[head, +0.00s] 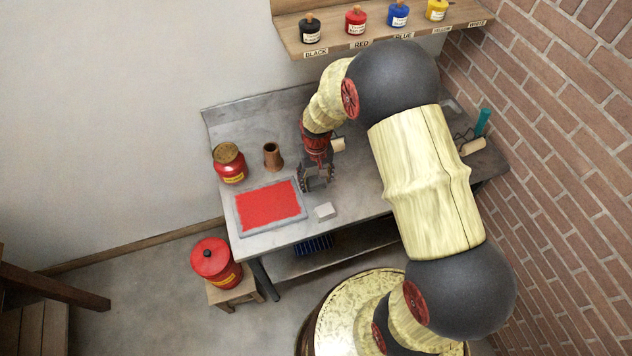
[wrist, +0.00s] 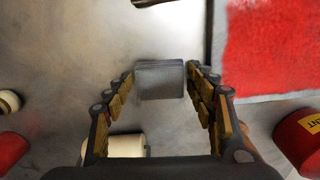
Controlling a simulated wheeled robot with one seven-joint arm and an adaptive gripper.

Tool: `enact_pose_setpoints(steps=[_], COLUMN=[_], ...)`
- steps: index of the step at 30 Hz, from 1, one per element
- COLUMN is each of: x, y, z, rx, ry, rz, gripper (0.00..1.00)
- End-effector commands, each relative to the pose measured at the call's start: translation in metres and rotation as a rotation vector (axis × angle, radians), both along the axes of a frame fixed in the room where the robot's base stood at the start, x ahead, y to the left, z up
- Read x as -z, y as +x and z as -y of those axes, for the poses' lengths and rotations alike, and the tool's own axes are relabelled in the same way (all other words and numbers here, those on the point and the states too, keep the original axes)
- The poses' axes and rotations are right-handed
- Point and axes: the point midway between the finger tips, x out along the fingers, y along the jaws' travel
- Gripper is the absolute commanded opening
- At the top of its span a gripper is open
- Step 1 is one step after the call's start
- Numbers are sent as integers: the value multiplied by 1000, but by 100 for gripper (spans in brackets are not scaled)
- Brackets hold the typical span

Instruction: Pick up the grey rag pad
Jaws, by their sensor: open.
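The grey rag pad (head: 325,211) is a small pale block lying on the metal bench, just right of the red ink slab. In the wrist view the pad (wrist: 160,80) appears as a grey block framed between my two fingertips. My gripper (head: 317,181) is open and empty above the bench, pointing down. In the head view it sits a little farther back than the pad and appears apart from it. The wrist view shows both jaws (wrist: 160,74) spread, one to each side of the pad; contact cannot be seen.
The red-inked slab (head: 268,206) lies left of the pad. A red can (head: 229,163) and a brown cup (head: 272,156) stand behind it. A cream roller (head: 338,144) is close behind my gripper. The bench's front edge is near the pad. Ink pots line the shelf (head: 375,32) above.

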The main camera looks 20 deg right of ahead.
Motion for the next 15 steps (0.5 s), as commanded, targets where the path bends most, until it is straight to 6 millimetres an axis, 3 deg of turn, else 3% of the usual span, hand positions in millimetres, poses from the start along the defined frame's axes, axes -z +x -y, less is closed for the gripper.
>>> enact_pose_setpoints(steps=[2, 15], x=[-1, -1], y=[0, 0], z=[0, 0], rx=[0, 0], ry=[0, 0], rz=[0, 1], gripper=[56, 31])
